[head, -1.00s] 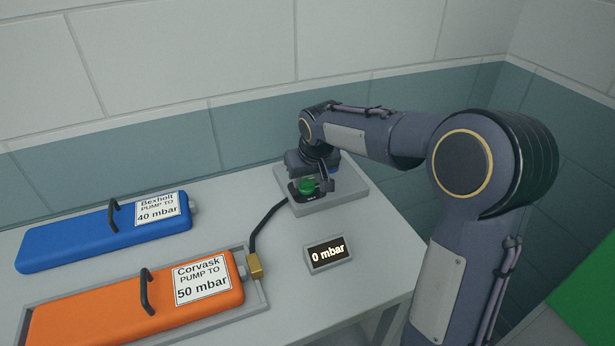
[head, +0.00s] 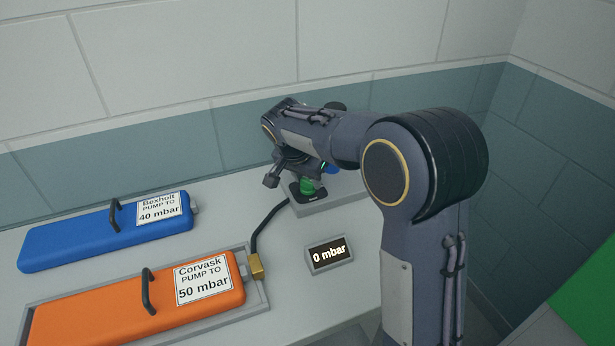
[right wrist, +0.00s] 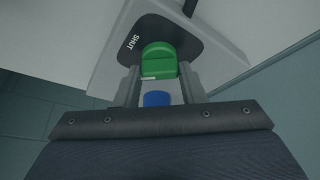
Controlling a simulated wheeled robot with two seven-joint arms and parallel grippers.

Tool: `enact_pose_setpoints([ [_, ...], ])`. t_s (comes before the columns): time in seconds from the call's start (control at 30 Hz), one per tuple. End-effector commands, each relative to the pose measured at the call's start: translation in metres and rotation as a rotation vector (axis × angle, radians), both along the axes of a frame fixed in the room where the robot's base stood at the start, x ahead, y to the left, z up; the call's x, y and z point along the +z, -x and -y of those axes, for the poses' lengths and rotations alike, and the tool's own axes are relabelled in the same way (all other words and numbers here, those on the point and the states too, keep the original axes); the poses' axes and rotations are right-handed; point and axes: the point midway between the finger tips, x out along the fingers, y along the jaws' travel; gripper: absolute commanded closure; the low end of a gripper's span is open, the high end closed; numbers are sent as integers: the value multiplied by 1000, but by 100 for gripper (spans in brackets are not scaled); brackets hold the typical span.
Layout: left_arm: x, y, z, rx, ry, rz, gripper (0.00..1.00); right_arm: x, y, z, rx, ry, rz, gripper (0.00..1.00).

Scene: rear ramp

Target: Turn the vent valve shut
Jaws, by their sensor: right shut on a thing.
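The vent valve is a green knob (head: 307,187) on a dark plate on a grey box (head: 322,206) at the back right of the bench. In the right wrist view the green knob (right wrist: 158,58) sits between the fingers, with a pale mark on its near edge. The word SHUT is on the dark plate (right wrist: 133,43), left of the knob and apart from that mark. My right gripper (right wrist: 160,70) is shut on the knob; in the head view my wrist partly hides it. A blue part (right wrist: 158,98) shows nearer my palm. My left gripper is not in view.
A display (head: 329,254) reads 0 mbar. An orange case (head: 110,318) labelled Corvask, 50 mbar, lies in a grey tray, with a brass fitting (head: 257,267) and a black hose (head: 262,225) to the box. A blue case (head: 75,245) labelled Bexholt, 40 mbar, lies behind.

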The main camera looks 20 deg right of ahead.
Motion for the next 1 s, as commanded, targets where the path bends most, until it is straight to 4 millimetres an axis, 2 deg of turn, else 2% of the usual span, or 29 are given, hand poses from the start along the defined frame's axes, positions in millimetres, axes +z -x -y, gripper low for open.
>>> enact_pose_setpoints([
  [0.5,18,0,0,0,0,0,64,2,-3,-1,-461,1,1,86],
  [0.7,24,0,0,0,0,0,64,2,-4,-1,-585,1,1,86],
  [1.0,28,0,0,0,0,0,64,1,-4,-2,-678,0,1,86],
])
